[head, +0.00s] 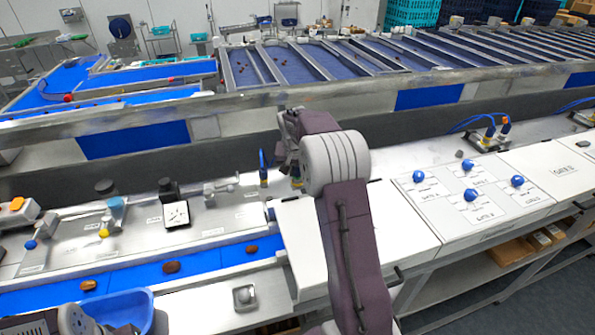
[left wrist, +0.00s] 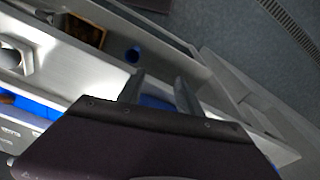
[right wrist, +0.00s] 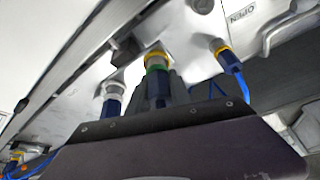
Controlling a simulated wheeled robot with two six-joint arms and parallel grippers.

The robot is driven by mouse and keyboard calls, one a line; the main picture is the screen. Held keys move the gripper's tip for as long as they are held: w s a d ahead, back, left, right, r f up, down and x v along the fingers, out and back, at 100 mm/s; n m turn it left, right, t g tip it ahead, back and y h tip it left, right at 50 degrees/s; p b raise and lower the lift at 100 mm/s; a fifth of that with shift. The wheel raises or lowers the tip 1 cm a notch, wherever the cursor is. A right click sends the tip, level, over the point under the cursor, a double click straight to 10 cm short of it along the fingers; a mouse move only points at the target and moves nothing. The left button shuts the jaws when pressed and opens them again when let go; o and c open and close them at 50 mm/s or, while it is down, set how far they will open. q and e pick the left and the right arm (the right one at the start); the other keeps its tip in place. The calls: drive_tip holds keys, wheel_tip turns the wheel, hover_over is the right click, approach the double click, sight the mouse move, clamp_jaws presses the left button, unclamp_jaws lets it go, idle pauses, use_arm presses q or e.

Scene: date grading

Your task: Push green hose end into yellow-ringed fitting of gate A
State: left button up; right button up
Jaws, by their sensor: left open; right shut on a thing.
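In the right wrist view my right gripper (right wrist: 160,92) is shut on the green hose end (right wrist: 157,70), a dark blue connector with a green band. The yellow-ringed fitting (right wrist: 155,55) is straight ahead of the green band, in line with it. They look touching or nearly so; I cannot tell how deep the end sits. In the head view my right gripper (head: 295,172) is at the back edge of the white panel, partly hidden by my arm. My left gripper (left wrist: 160,92) is open and empty, pointing down near a blue bin.
A grey-ringed connector (right wrist: 113,92) is close on the left of my right gripper, and another blue hose in a yellow-ringed fitting (right wrist: 221,48) on the right. A panel with blue knobs (head: 470,195) stands right. The blue bin (head: 140,299) is at lower left.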

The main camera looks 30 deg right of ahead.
drive_tip(key=o, duration=1.2)
wheel_tip(320, 180, up, 10)
drive_tip(key=p, duration=0.9)
drive_tip(key=shift+r, duration=0.1)
